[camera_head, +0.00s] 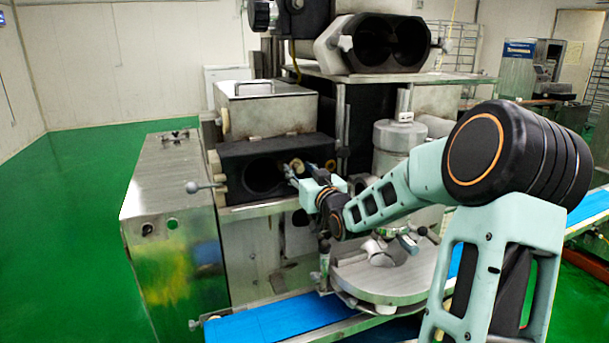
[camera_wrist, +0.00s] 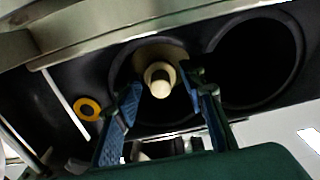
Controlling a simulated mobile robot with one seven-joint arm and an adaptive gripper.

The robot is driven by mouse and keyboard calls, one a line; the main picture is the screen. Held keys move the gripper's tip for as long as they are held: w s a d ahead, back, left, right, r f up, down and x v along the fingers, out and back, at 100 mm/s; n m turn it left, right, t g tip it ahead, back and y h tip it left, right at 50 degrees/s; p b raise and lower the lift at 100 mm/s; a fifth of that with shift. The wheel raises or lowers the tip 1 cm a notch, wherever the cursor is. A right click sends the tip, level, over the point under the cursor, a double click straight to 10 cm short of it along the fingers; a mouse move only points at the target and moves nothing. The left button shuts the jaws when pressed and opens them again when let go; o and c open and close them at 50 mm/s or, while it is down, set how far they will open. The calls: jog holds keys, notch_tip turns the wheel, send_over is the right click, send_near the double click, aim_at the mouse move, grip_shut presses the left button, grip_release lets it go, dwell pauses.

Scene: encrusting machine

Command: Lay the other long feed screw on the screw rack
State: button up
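The long feed screw (camera_wrist: 160,80) shows as a cream shaft end with a round collar, seated in one bore of the dark block. The rest of it is hidden inside. In the head view a cream end (camera_head: 297,167) shows at the block, partly behind my gripper. My gripper (camera_wrist: 163,90) is open, with one blue-padded finger on each side of the shaft end. I cannot tell whether either finger touches it. In the head view my gripper (camera_head: 292,172) is at the block's front face. I cannot make out the screw rack.
The neighbouring bore (camera_head: 265,177) is dark and looks empty; it also shows in the wrist view (camera_wrist: 260,60). A yellow ring (camera_wrist: 88,109) is beside the bores. A lever handle (camera_head: 205,187) sticks out at left. A round metal plate (camera_head: 385,278) and blue belt (camera_head: 280,320) lie below.

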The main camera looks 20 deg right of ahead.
jog(key=shift+w, duration=0.3)
jog(key=shift+c, duration=0.4)
grip_shut()
jog(key=shift+s+f, duration=0.1)
